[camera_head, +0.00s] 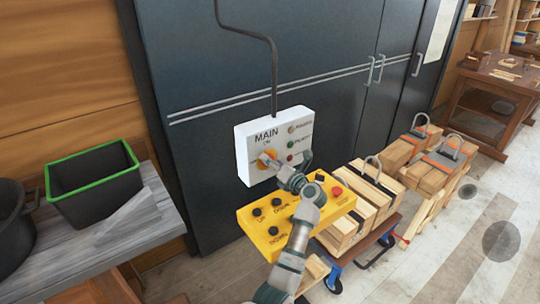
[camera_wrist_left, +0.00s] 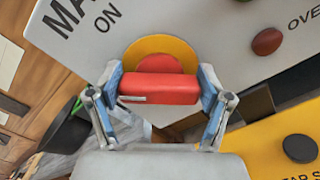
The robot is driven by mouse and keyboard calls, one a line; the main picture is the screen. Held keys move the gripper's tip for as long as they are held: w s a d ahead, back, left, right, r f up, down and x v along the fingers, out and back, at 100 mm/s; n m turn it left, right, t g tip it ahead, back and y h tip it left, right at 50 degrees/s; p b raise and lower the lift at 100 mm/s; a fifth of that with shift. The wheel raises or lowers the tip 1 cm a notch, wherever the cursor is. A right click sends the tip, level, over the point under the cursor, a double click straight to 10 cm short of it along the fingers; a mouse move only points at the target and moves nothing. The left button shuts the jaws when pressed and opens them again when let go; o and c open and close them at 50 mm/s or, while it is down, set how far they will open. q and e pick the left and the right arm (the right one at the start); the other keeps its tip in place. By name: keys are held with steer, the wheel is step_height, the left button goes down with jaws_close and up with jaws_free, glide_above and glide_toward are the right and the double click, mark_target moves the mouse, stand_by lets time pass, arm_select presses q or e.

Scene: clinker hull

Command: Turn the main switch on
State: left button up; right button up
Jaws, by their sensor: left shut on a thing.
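The white main switch box (camera_head: 247,146), marked "MAIN" and "ON", is on the dark cabinet front. Its rotary switch has a yellow disc (camera_wrist_left: 140,45) and a red handle (camera_wrist_left: 158,88). My left gripper (camera_head: 270,160) is at the switch. In the left wrist view, its two fingers (camera_wrist_left: 158,98) are shut on the red handle, one at each end. The gripper covers much of the switch in the head view, so I cannot tell the handle's angle there. My right gripper is not in view.
A yellow control box (camera_head: 256,232) with several black knobs and a red button sits below the switch box, close to my left arm. Clamped wood blocks (camera_head: 365,190) stand to the right. A black bin with a green rim (camera_head: 84,160) is on the left bench.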

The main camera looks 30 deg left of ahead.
arm_select(q)
steer(key=shift+w+d+r+m+p, duration=0.1)
steer(key=shift+d+m+p, duration=0.05)
steer(key=shift+m+p, duration=1.05)
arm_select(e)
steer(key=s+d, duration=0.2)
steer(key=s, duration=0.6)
arm_select(q)
steer(key=m+p, duration=0.4)
steer(key=p, duration=0.1)
steer(key=shift+p, duration=0.3)
steer(key=m+p, duration=0.2)
steer(key=shift+f+m, duration=0.3)
steer(key=shift+f, duration=0.1)
steer(key=shift+f+m+p, duration=0.15)
steer(key=shift+m+p, duration=0.15)
steer(key=shift+p, duration=0.15)
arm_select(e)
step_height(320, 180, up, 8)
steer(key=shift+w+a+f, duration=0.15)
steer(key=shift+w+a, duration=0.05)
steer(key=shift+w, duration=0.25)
arm_select(q)
steer(key=shift+f, duration=0.1)
